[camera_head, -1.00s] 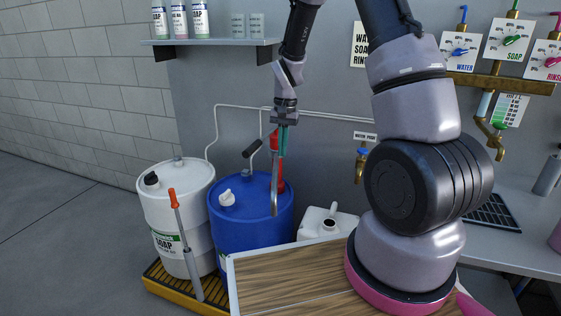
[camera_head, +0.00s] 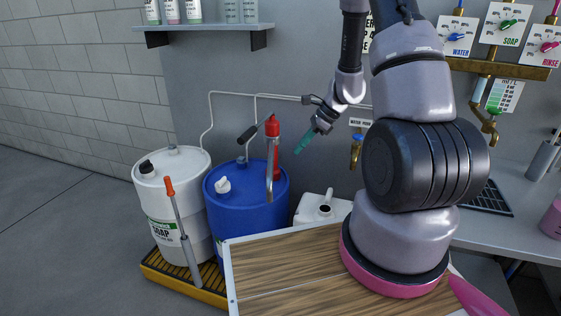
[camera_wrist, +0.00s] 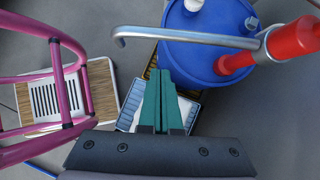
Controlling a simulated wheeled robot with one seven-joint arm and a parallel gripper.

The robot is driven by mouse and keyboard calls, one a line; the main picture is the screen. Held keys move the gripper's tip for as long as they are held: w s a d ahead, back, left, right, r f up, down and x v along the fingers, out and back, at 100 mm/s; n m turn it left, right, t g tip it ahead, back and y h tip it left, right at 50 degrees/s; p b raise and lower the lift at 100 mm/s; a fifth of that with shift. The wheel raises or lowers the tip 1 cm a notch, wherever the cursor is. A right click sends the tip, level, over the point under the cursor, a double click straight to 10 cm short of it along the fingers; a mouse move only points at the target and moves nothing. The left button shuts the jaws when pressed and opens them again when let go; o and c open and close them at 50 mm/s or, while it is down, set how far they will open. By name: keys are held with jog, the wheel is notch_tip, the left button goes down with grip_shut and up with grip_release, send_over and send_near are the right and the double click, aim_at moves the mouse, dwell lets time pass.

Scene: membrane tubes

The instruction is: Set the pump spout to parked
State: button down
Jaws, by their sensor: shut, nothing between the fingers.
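The red hand pump (camera_head: 272,128) stands on top of the blue drum (camera_head: 240,207), with a black-gripped crank handle at its left. Its grey metal spout (camera_head: 270,172) hangs down in front of the drum in the head view. In the wrist view the spout (camera_wrist: 190,38) reaches left from the red pump body (camera_wrist: 290,40), its tip bent. My gripper (camera_head: 299,151) has teal fingers, shut and empty, to the right of the pump and apart from it. In the wrist view the fingers (camera_wrist: 162,88) are together below the spout, with a visible gap.
A white soap drum (camera_head: 165,195) stands left of the blue drum, with an orange-handled tool (camera_head: 178,222) before it on a yellow tray. A white jug (camera_head: 318,208) stands right. A wooden-topped surface (camera_head: 285,265) lies in front.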

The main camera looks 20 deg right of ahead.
aim_at(270, 165)
jog(key=w+a+f, duration=0.1)
jog(key=a+f, duration=0.4)
jog(key=a, duration=0.1)
jog(key=shift+w+f, duration=0.2)
jog(key=shift+w, duration=0.15)
jog(key=shift+a, duration=0.1)
jog(key=a, duration=0.3)
jog(key=shift+w+a, duration=0.2)
jog(key=shift+w, duration=0.1)
jog(key=shift+r, duration=0.1)
